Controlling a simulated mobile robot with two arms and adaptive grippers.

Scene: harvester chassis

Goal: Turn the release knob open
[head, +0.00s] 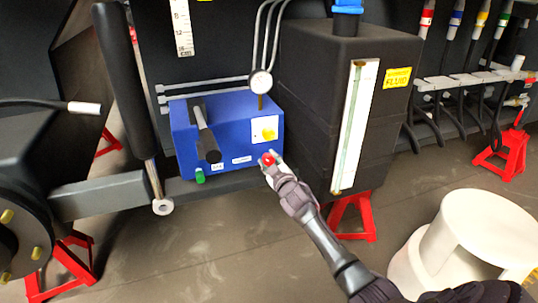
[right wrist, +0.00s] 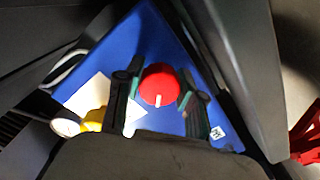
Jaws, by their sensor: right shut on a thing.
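The release knob is a red round knob (head: 268,158) on the right part of the blue box's front, partly hidden by my right gripper. In the right wrist view the red knob (right wrist: 159,85) shows a short white mark pointing toward the bottom of the picture. My right gripper (head: 274,164) is at the knob, with one finger on each side of it, and is shut on it. Its fingers also show in the right wrist view (right wrist: 160,98). My left gripper is not in view.
The blue box (head: 232,110) also carries a black-handled lever (head: 206,140), a yellow knob (head: 265,130) and a green knob (head: 200,176). A black tank (head: 310,100) stands close on the right. A white step stool (head: 465,240) and red stands (head: 505,150) are on the floor.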

